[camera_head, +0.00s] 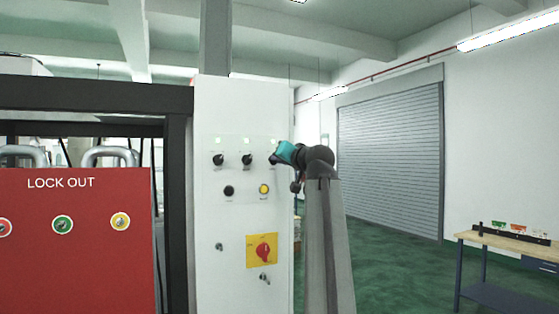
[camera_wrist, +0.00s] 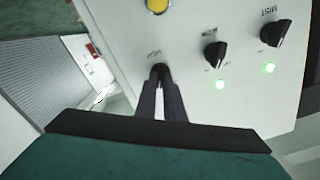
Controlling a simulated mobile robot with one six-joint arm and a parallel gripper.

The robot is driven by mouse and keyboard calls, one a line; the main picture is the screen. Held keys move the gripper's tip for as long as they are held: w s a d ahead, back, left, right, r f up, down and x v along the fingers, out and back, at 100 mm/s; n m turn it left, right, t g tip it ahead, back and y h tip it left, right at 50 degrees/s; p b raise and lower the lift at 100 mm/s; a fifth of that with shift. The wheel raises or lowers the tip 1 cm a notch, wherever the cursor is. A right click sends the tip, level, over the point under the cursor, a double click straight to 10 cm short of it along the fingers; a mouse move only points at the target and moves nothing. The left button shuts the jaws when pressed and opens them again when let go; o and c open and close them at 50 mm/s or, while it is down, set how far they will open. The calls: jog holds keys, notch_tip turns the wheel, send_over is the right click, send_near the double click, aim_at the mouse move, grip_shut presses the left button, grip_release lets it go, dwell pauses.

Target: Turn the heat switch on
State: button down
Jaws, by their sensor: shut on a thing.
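A white control panel (camera_head: 205,225) carries a row of three black rotary knobs. My gripper (camera_head: 277,157), with its teal body, is at the right-hand knob of the row. In the wrist view my gripper (camera_wrist: 160,78) has its two dark fingers shut on that black knob (camera_wrist: 160,68), one finger on each side. The fingers cover much of the knob. Its label is too small to read, so I cannot confirm it as the heat switch. The middle knob (camera_head: 247,160) and the left knob (camera_head: 218,160) stand free. The left one reads MIST in the wrist view (camera_wrist: 276,34).
Below the row are a black button (camera_head: 229,191) and a lit yellow button (camera_head: 264,189). A red rotary switch (camera_head: 264,251) sits lower on a yellow plate. A red lock-out board (camera_head: 80,240) stands at left. A workbench (camera_head: 508,240) stands far right, with open floor before it.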

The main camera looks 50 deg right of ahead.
dwell(0.4)
jog(key=c, duration=1.9)
grip_release()
jog(key=shift+o, duration=0.2)
jog(key=shift+s, duration=0.15)
jog(key=v, duration=1.3)
jog(key=shift+s, duration=0.3)
jog(key=shift+f, duration=0.15)
